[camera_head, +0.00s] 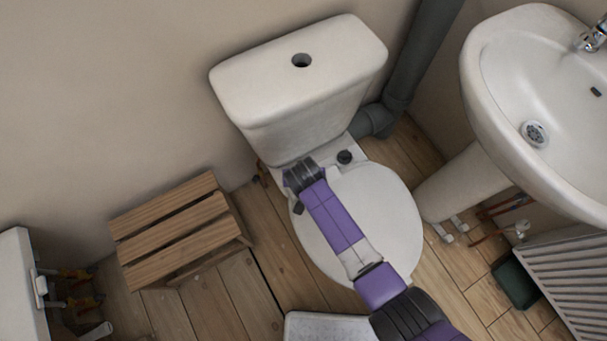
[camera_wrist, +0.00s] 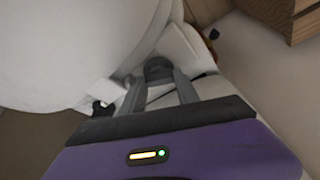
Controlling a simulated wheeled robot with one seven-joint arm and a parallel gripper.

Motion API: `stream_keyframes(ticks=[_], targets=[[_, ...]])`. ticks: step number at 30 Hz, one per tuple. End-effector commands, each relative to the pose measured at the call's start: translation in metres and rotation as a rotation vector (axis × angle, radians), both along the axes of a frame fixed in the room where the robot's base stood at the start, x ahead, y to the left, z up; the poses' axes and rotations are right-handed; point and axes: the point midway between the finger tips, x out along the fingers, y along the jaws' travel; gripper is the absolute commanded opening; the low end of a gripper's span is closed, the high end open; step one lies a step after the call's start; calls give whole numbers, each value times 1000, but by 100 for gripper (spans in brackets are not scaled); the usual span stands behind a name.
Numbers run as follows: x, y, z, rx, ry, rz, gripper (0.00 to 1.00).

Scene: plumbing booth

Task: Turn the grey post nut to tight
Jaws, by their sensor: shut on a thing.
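The grey post nut (camera_wrist: 158,67) shows in the wrist view as a dark grey round piece at the back of the white toilet (camera_head: 388,225), beside the lid. My gripper (camera_wrist: 158,78) is shut on it, with one grey finger on each side. In the head view my gripper (camera_head: 301,178) is at the left rear of the lid, below the cistern, and my arm covers the nut there. A second dark round cap (camera_head: 344,157) stands apart at the right rear of the lid; it also shows in the wrist view (camera_wrist: 101,108).
The cistern (camera_head: 300,85) rises close behind my gripper. A slatted wooden crate (camera_head: 180,225) stands to the left, with bare floor between it and the toilet. A grey pipe (camera_head: 408,65), basin (camera_head: 500,100) and radiator (camera_head: 570,285) are on the right.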

Motion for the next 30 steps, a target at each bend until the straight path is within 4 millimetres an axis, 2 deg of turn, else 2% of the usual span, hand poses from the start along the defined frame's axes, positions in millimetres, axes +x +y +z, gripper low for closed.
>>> stream_keyframes(ticks=[2, 3, 6, 22, 30], targets=[[0, 0, 0, 0, 0, 0, 0], [0, 0, 0, 0, 0, 0, 41], [0, 0, 0, 0, 0, 1, 60], [1, -2, 0, -2, 0, 12, 60], [2, -4, 0, 2, -2, 160, 60]])
